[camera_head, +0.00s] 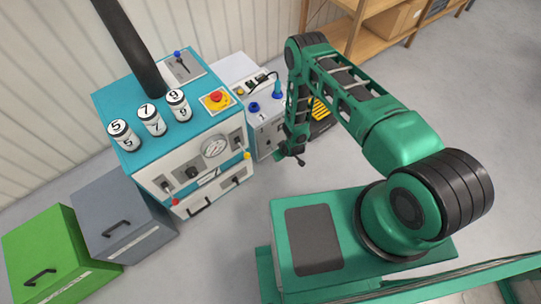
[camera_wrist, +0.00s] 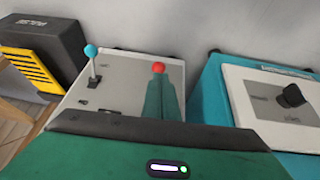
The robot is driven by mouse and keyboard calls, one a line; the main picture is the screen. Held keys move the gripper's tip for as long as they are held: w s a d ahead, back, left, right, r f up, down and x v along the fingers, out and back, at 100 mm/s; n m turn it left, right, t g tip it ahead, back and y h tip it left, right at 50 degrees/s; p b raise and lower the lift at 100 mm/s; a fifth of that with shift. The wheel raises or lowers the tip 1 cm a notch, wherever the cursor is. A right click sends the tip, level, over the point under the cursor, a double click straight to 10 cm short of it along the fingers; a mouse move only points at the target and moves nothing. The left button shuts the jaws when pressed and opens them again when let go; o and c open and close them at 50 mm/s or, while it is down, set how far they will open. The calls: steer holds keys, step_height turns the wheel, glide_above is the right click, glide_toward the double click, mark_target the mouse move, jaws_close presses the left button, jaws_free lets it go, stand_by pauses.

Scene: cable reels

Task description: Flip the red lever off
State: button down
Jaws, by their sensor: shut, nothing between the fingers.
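The red lever's round knob (camera_wrist: 158,67) shows in the wrist view, over a pale grey panel (camera_wrist: 122,78). Its stem is hidden behind my fingers, so its tilt cannot be seen. My gripper (camera_wrist: 161,88) is shut and empty, with its green fingers reaching up to just below the red knob in the picture. I cannot tell whether they touch it. In the head view my arm hangs beside the white control box (camera_head: 238,68), and I cannot make out the red lever there.
A lever with a light-blue knob (camera_wrist: 91,51) stands left of the red one. A teal cabinet (camera_wrist: 213,88) with a black knob (camera_wrist: 291,96) is on the right. A black and yellow box (camera_wrist: 37,65) is on the left. Several numbered cans stand on the teal machine (camera_head: 115,95).

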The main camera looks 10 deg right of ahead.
steer(key=shift+s+r, duration=0.1)
steer(key=s+d+r, duration=0.4)
steer(key=s+r, duration=0.3)
steer(key=s, duration=0.3)
steer(key=shift+r, duration=0.4)
steer(key=shift+s, duration=0.1)
